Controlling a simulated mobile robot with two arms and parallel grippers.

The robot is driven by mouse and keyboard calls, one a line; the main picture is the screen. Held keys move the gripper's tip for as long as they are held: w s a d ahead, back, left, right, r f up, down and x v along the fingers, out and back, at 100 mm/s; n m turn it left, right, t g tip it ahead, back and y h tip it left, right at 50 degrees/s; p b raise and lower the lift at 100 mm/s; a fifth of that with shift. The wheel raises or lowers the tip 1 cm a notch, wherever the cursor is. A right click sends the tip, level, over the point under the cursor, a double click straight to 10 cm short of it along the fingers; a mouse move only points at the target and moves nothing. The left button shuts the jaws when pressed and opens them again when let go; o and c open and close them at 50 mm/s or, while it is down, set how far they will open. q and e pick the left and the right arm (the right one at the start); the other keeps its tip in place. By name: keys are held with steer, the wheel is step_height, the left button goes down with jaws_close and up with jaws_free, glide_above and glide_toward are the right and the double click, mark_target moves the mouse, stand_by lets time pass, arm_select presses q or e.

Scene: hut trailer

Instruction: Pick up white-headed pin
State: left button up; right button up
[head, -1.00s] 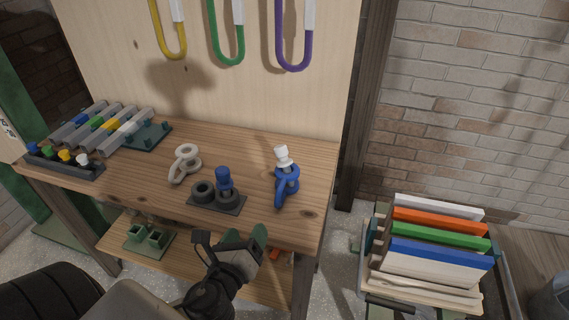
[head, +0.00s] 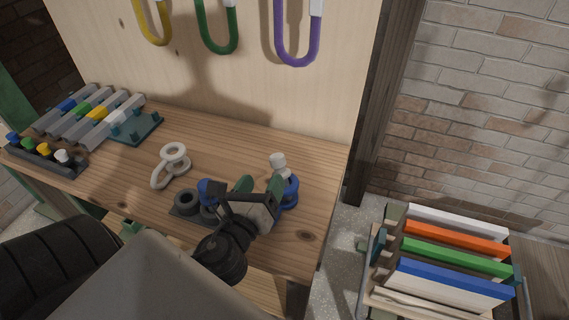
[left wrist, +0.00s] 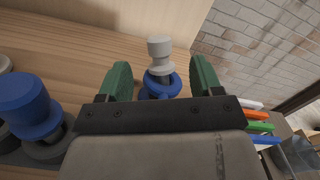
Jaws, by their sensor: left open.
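The white-headed pin (head: 279,161) stands upright in a blue shackle (head: 291,194) near the right end of the wooden bench. In the left wrist view the pin's pale head (left wrist: 160,46) is beyond and between my green fingertips, with the blue shackle (left wrist: 168,86) at its foot. My left gripper (head: 261,182) is open and empty, its fingers spread on either side in that view. In the head view it hides part of the shackle. Whether a finger touches the pin or shackle cannot be told. My right gripper is not in view.
A blue-headed pin (left wrist: 27,105) stands in a dark block close left of my gripper. A white shackle (head: 172,160) lies further left. A rack (head: 42,158) of coloured pegs sits at the far left. The backboard (head: 250,85) rises behind. A crate of coloured boards (head: 455,250) stands right.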

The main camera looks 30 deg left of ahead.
mark_target(273, 162)
arm_select(q)
steer(key=x, duration=0.3)
steer(key=shift+r, duration=0.1)
steer(key=x, duration=0.3)
steer(key=p+x, duration=0.1)
steer(key=x, duration=0.1)
steer(key=shift+w+f, duration=0.3)
steer(key=shift+f, duration=0.1)
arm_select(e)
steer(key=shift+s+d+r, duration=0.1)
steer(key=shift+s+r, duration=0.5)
arm_select(q)
steer(key=shift+s, duration=0.1)
steer(key=shift+c, duration=0.4)
steer(key=c, duration=1.1)
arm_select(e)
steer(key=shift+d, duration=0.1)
arm_select(q)
steer(key=shift+r, duration=0.2)
